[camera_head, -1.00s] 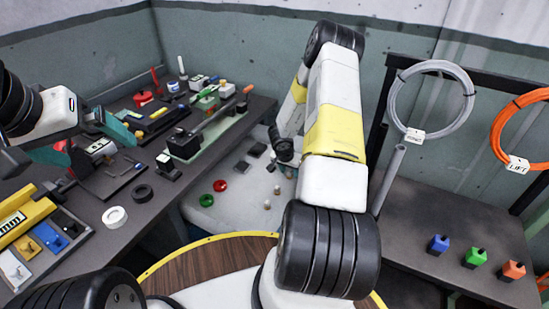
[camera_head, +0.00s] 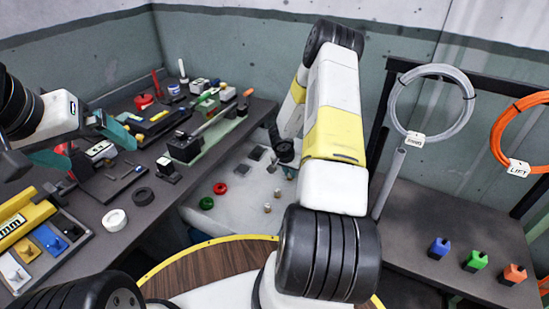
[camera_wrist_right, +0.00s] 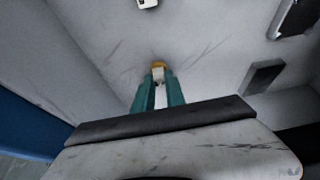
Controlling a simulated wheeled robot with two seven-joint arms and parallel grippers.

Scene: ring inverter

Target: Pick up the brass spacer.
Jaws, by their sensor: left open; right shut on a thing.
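The brass spacer (camera_wrist_right: 158,66) shows as a small yellow-brown piece at the fingertips of my right gripper (camera_wrist_right: 159,76) in the right wrist view. The teal fingers are shut on it and hide part of it. I cannot tell whether it touches the pale surface behind it. In the head view my right gripper (camera_head: 289,172) is small and partly covered by my own arm, over the pale bench top. My left gripper (camera_head: 88,145) is open and empty above the dark bench at the left.
The pale surface (camera_head: 235,215) holds a red ring (camera_head: 220,188), a green ring (camera_head: 207,203) and small cylinders (camera_head: 267,208). Dark pads (camera_head: 256,153) lie farther back. The left bench is crowded with tools. A dark table at the right holds blue, green and orange blocks (camera_head: 475,261).

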